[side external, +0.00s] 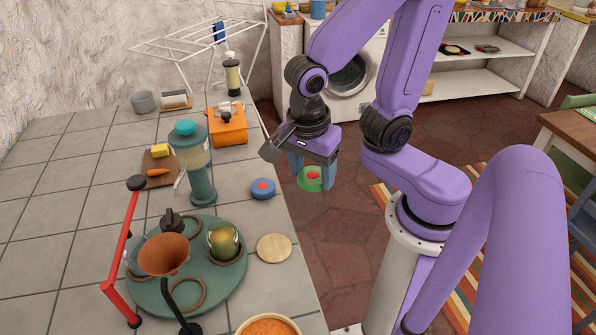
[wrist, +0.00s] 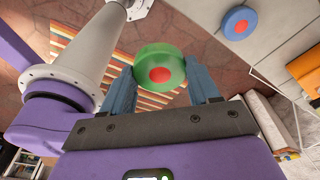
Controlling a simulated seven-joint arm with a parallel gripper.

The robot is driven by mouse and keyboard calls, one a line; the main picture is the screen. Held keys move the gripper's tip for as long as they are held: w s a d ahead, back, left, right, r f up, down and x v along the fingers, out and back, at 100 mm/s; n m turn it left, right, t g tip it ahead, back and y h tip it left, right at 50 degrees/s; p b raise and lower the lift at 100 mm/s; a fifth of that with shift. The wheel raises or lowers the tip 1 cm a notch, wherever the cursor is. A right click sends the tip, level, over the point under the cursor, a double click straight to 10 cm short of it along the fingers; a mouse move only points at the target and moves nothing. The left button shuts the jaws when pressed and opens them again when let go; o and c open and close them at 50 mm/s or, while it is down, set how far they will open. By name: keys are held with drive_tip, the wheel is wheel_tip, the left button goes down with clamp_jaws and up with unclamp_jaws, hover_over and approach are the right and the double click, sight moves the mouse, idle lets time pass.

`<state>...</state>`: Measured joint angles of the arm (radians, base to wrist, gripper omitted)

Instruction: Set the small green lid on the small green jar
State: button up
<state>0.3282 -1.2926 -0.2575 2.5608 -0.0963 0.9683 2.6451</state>
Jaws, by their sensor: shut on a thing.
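The small green lid (side external: 304,184), a round disc with a red centre, is between the fingers of my gripper (side external: 312,172) in the side view. It also shows in the wrist view (wrist: 147,60), held by its sides between the blue-grey fingertips. The lid hangs in the air beyond the counter's right edge, above the floor. A small rounded green-gold jar (side external: 222,243) stands on the green round tray (side external: 205,312), inside a brown ring. The jar is to the lower left of my gripper and apart from it. It does not show in the wrist view.
A blue lid with a red centre (side external: 263,189) and a wooden disc (side external: 274,248) lie near the counter's right edge. A tall teal-based dispenser (side external: 201,180), an orange funnel (side external: 164,256) and a red-handled stand (side external: 121,250) rise around the tray. An orange bowl (side external: 268,327) is in front.

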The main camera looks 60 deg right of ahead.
drive_tip(key=shift+s+d+r, duration=0.2)
drive_tip(key=shift+s+r, duration=0.1)
drive_tip(key=shift+s, duration=0.4)
drive_tip(key=shift+s+d+r, duration=0.2)
drive_tip(key=shift+s+r, duration=0.1)
drive_tip(key=shift+s, duration=0.35)
drive_tip(key=w+a+r+n, duration=0.2)
drive_tip(key=w+a+n, duration=0.1)
drive_tip(key=w+a, duration=0.4)
drive_tip(key=w+a+r+n, duration=0.25)
drive_tip(key=w+a, duration=0.35)
drive_tip(key=a, duration=0.4)
drive_tip(key=shift+n+t, duration=0.25)
drive_tip(key=shift+t, duration=0.15)
drive_tip(key=shift+s+d+f, duration=0.1)
drive_tip(key=shift+s+f, duration=0.05)
drive_tip(key=shift+f, duration=3.8)
drive_tip(key=shift+f, duration=1)
drive_tip(key=o, duration=1.1)
